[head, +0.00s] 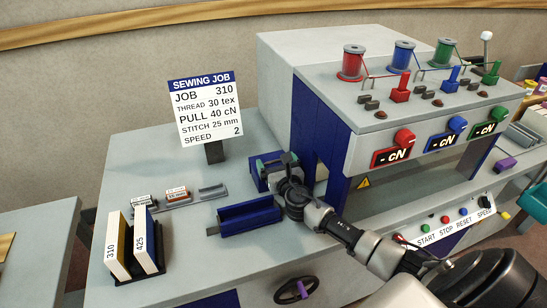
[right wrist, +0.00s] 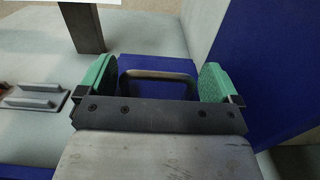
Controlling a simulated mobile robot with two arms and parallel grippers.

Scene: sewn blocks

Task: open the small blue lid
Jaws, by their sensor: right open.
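The small blue lid (head: 256,182) is on the bench at the left side of the machine, partly hidden by my right gripper. In the right wrist view the blue lid (right wrist: 155,62) carries a dark loop handle (right wrist: 158,74) and looks shut. My right gripper (head: 275,162) is open, with green pads. In the right wrist view the pads of the gripper (right wrist: 157,82) stand on either side of the handle, apart from it. My left gripper is not in view.
A long blue trough (head: 248,220) lies in front of the lid. The machine's blue side wall (right wrist: 265,75) rises close on the right. A sign post (head: 214,153) stands behind. Bench between cards and trough is clear.

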